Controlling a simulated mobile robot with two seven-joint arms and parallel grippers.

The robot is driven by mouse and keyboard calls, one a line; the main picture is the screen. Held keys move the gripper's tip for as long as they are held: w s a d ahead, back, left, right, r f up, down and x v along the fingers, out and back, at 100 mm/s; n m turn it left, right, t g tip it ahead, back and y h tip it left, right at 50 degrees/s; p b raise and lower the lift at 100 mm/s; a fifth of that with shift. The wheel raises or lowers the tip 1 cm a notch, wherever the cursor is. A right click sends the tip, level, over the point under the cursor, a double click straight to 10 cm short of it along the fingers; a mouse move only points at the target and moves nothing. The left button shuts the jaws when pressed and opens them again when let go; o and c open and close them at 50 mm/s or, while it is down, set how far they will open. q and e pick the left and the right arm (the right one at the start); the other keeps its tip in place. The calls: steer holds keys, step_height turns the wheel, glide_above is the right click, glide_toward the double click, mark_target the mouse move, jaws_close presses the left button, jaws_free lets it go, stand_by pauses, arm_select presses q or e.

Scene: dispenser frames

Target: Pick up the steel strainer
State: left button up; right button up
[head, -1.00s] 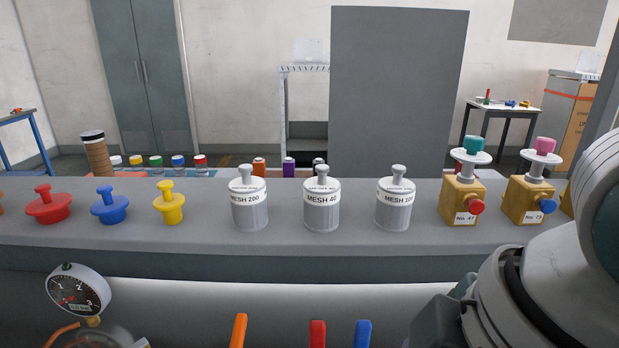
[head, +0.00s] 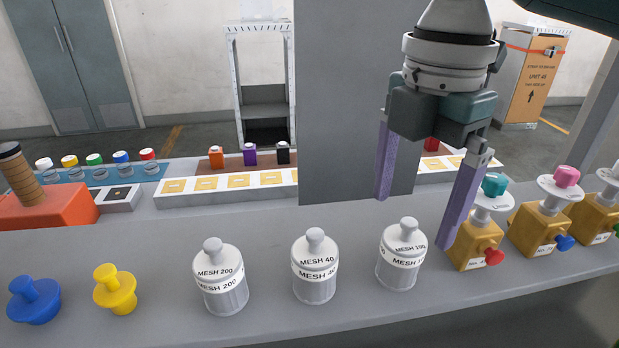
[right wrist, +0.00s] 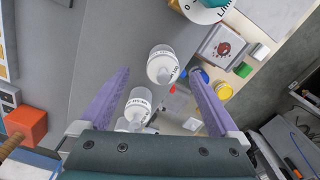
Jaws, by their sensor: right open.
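My right gripper (head: 414,222) is open and empty, pointing down above and around the right strainer's knob, with no clear contact. In the right wrist view a strainer (right wrist: 162,68) lies between the spread purple fingers (right wrist: 160,72). A second strainer (right wrist: 138,105) shows lower, and a third is partly hidden. My left gripper is out of view.
Yellow dispensers, the nearest marked No. 47 (head: 468,250), stand close right of my right gripper. Yellow (head: 116,290) and blue (head: 35,300) knobbed pieces stand left. The ledge before the strainers is clear.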

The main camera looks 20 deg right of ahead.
mark_target(402, 250)
steer(key=f, duration=0.1)
steer(key=f+p, duration=0.1)
steer(key=f, duration=0.3)
steer(key=shift+s+a+f+p, duration=0.15)
steer(key=shift+s+a+p, duration=0.05)
steer(key=shift+s+p, duration=0.2)
steer(key=shift+f, duration=0.25)
steer(key=shift+w, duration=0.1)
steer(key=c, duration=1.4)
steer(key=shift+c, duration=0.6)
steer(key=shift+r, duration=0.15)
